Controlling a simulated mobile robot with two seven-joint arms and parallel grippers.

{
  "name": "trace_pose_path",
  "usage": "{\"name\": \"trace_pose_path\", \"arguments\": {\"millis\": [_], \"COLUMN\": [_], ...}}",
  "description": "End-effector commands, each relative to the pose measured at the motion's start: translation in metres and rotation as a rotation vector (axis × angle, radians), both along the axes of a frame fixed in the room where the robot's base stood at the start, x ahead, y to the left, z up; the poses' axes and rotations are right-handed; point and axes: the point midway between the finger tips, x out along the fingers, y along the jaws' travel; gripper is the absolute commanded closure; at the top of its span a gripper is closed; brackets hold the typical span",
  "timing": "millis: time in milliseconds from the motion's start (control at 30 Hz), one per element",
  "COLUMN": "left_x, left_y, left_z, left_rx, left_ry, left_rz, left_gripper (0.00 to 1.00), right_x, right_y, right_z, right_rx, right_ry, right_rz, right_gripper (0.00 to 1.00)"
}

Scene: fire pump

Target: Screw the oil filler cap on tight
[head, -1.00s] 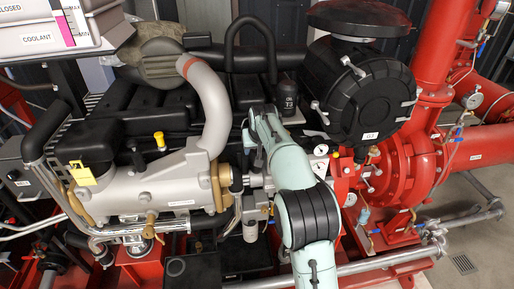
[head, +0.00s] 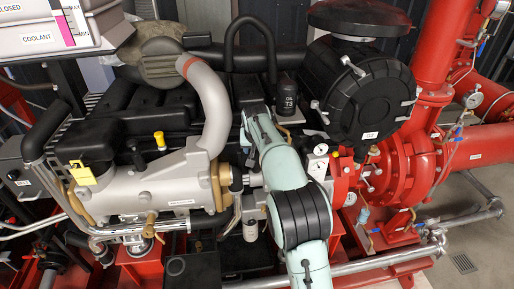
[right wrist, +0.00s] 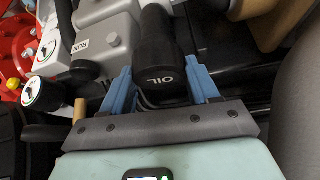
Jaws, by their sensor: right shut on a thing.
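The oil filler cap (right wrist: 160,72) is black, with "OIL" in white letters on its end. In the right wrist view it sits between the two blue fingers of my right gripper (right wrist: 158,85), which is shut on it. My left gripper is not in view.
A black cylinder marked "OIL T3" (head: 287,97) stands just right of my gripper, with the large round black housing (head: 365,100) beyond. A thick grey pipe (head: 213,105) rises close on the left. A gauge (head: 321,149) is beside my forearm.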

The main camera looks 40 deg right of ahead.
Motion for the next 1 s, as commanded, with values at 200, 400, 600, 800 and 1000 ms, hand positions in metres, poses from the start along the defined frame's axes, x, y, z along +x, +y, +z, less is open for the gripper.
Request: {"name": "trace_pose_path", "arguments": {"millis": [200, 400, 600, 800, 1000], "left_x": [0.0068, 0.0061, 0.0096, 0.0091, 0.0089], "left_y": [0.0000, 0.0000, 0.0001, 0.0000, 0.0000], "left_z": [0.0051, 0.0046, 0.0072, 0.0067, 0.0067], "left_rx": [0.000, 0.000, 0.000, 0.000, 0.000], "left_ry": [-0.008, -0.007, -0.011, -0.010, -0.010], "left_rz": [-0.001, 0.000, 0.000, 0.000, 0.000], "left_gripper": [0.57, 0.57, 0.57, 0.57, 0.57], "right_x": [0.0013, 0.0009, 0.0028, 0.0032, 0.0027], "right_y": [0.0008, 0.0005, 0.0019, 0.0012, 0.0015], "right_z": [0.0021, 0.0017, 0.0019, 0.0019, 0.0020], "right_rx": [-0.001, 0.000, -0.003, -0.004, -0.001], "right_ry": [-0.001, -0.002, 0.000, -0.003, -0.003], "right_rz": [-0.138, -0.145, -0.226, -0.424, -0.446], "right_gripper": [0.91, 0.91, 0.91, 0.91, 0.91]}}
